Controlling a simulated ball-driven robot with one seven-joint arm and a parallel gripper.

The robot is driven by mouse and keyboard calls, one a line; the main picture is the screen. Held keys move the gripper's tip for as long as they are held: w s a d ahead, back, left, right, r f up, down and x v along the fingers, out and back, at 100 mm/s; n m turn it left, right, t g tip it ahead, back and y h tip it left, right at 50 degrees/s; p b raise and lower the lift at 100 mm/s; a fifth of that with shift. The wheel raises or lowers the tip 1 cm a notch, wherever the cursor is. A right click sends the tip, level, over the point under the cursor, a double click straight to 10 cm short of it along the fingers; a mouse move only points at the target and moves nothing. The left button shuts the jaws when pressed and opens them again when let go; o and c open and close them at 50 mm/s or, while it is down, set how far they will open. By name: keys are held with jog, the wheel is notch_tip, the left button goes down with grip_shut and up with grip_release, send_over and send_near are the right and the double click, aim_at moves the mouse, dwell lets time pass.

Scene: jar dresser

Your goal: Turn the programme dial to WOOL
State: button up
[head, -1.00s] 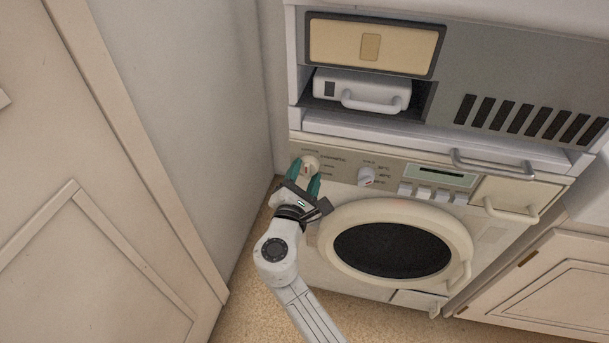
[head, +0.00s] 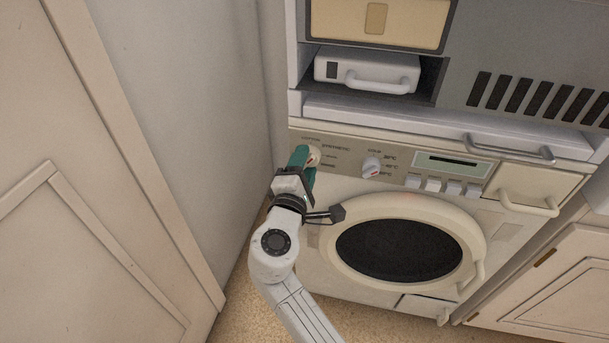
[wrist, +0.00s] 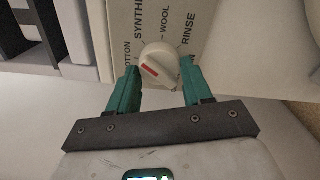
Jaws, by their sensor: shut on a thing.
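The programme dial (wrist: 160,62) is a round cream knob with a red mark. In the wrist view, COTTON, SYNTHETIC (partly cut off), WOOL and RINSE are printed around it. The red mark lies on the knob's left part, towards the COTTON and SYNTHETIC side, away from WOOL at the top; the exact setting is hard to tell. My gripper (wrist: 160,74) is shut on the dial, one teal finger on each side. In the head view my gripper (head: 307,166) is at the panel's left end and partly hides the dial (head: 315,156).
A second dial (head: 371,167) with temperature labels sits to the right, then several push buttons (head: 433,185) and a display (head: 452,163). The round door (head: 400,249) is below. A drawer bar handle (head: 510,149) juts out above. A grey wall (head: 205,100) stands close on the left.

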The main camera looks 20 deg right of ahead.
jog(key=m+b, duration=0.9)
jog(key=m, duration=0.1)
jog(key=shift+m+b, duration=0.3)
jog(key=shift+b, duration=0.05)
jog(key=shift+m, duration=0.3)
jog(key=o, duration=1)
jog(key=shift+r, duration=0.1)
jog(key=shift+o, duration=0.2)
jog(key=p+v, duration=0.2)
jog(key=v, duration=0.8)
jog(key=shift+s+a, duration=0.2)
jog(key=shift+s, duration=0.15)
